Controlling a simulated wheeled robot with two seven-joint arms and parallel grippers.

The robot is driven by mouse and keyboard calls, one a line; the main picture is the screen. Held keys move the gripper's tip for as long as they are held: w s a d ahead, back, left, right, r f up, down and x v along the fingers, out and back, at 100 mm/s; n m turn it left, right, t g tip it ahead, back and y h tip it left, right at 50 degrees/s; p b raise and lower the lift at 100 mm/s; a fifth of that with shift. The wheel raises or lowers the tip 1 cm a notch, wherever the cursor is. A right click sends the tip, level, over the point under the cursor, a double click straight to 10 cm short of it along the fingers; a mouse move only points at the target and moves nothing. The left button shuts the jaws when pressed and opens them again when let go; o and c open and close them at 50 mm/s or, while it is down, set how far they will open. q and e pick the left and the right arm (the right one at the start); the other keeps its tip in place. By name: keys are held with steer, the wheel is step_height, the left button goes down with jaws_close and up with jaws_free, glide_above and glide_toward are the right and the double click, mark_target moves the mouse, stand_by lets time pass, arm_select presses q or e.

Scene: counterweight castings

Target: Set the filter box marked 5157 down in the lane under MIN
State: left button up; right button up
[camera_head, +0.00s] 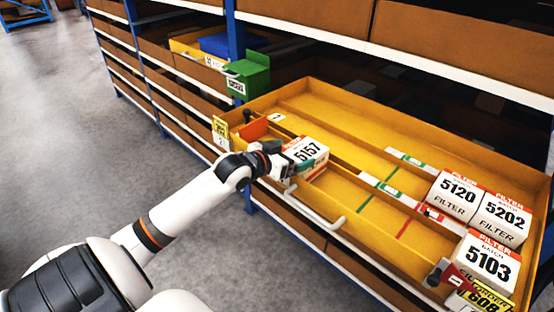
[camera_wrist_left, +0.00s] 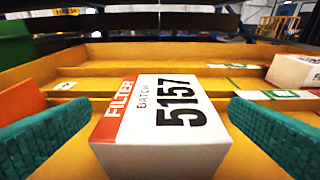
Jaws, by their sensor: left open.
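The filter box marked 5157 (camera_head: 309,150) is white with a red-orange band. It is at the left part of the yellow tray (camera_head: 330,95), near its front wall. My left gripper (camera_head: 288,163) is open at this box. In the left wrist view the box (camera_wrist_left: 165,120) lies between the two teal finger pads (camera_wrist_left: 160,125), one close to each side; contact cannot be told. Whether the box rests on the tray floor is hard to tell. Small green-and-white labels (camera_head: 384,187) sit on the lane dividers; the word MIN is not legible. My right gripper is not in view.
Filter boxes 5120 (camera_head: 453,196), 5202 (camera_head: 501,220) and 5103 (camera_head: 486,262) stand at the tray's right end. A red-and-white label (camera_head: 431,213) is near them. An orange block (camera_head: 253,131) is left of box 5157. The tray's middle is bare.

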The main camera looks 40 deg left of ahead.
arm_select(q)
steer(key=v, duration=0.6)
steer(key=shift+b, duration=0.4)
steer(key=shift+s, duration=0.15)
